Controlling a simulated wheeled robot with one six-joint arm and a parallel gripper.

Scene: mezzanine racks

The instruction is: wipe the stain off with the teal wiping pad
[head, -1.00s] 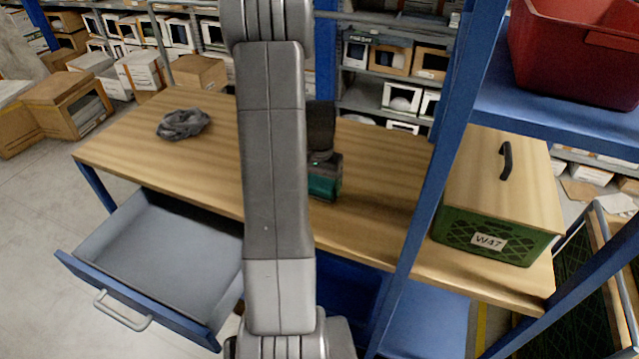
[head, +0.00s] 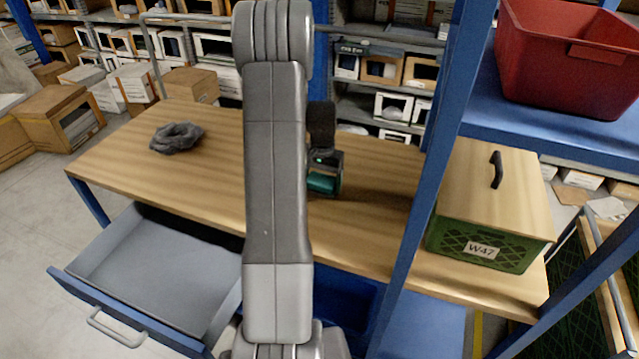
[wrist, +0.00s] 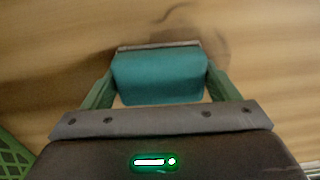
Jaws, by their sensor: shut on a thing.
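The teal wiping pad (wrist: 160,76) is held between the two green fingers of my gripper (wrist: 158,90) in the wrist view. It also shows in the head view (head: 322,183), low over or on the wooden table, partly hidden by my arm. I cannot tell whether the pad touches the tabletop. A dark brownish stain (wrist: 215,45) shows on the wood just beyond the pad's far edge in the wrist view. The pad and gripper hide part of it. In the head view my arm hides the stain.
The wooden table (head: 225,125) has a crumpled grey cloth (head: 176,138) at its left. An open drawer (head: 160,275) juts out in front. A green lidded crate (head: 480,245) stands at the right behind a blue post (head: 424,180). A red bin (head: 565,60) sits on the upper shelf.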

